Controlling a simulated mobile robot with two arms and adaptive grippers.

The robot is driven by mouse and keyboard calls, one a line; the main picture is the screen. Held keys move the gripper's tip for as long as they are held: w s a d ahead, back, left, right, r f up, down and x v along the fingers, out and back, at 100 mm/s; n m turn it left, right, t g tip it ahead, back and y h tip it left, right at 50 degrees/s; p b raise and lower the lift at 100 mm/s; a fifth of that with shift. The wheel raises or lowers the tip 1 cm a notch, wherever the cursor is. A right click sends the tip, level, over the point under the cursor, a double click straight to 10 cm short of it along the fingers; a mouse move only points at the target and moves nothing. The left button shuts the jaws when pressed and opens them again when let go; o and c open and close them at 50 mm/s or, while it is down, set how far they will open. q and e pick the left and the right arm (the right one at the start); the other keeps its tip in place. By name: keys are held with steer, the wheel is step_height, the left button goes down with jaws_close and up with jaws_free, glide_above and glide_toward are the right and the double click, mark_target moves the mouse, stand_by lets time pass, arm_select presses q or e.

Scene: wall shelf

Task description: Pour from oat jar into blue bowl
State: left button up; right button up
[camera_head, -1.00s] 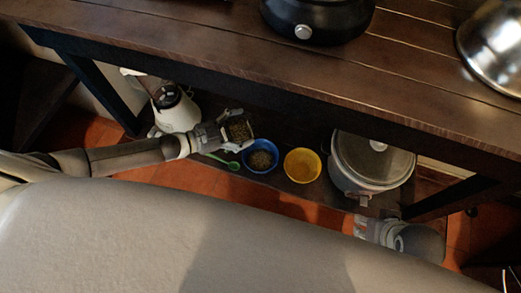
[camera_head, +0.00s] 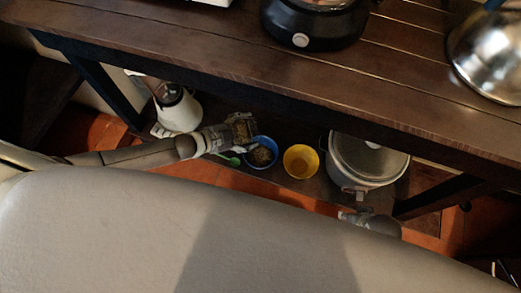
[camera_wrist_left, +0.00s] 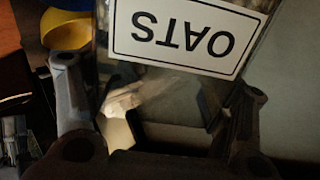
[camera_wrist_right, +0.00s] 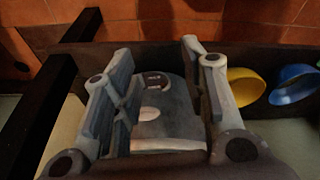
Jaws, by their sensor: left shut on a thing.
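My left gripper (camera_head: 238,132) is shut on the clear oat jar (camera_head: 243,127), which is tilted at the upper left edge of the blue bowl (camera_head: 274,148). The jar's white OATS label (camera_wrist_left: 185,38) shows upside down in the left wrist view. The blue bowl stands on the low shelf and has brownish contents; whether oats are falling cannot be seen. My right gripper (camera_wrist_right: 158,50) is open and empty in the right wrist view, facing the pot-like cooker. The blue bowl also shows at the right edge of that view (camera_wrist_right: 292,82).
A yellow bowl (camera_head: 300,161) stands just right of the blue bowl. The lidded cooker (camera_head: 365,163) is further right. A white blender-like appliance (camera_head: 180,110) and a green spoon (camera_head: 233,160) are at left. The wooden upper shelf (camera_head: 200,50) overhangs the low shelf.

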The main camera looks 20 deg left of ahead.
arm_select(q)
steer(key=shift+d+f, duration=0.1)
stand_by(0.5)
arm_select(e)
steer(key=shift+s+f, duration=0.15)
steer(key=shift+f, duration=0.3)
arm_select(q)
steer(key=shift+d+m+y, duration=0.1)
steer(key=shift+m+y, duration=0.2)
arm_select(e)
steer(key=shift+w+f, duration=0.2)
steer(key=shift+w, duration=0.05)
arm_select(q)
steer(key=shift+p, duration=0.35)
arm_select(e)
steer(key=shift+s+f, duration=0.2)
steer(key=shift+f, duration=0.2)
arm_select(q)
steer(key=shift+d+f, duration=0.1)
arm_select(e)
steer(key=shift+s+f, duration=0.2)
steer(key=shift+f, duration=0.15)
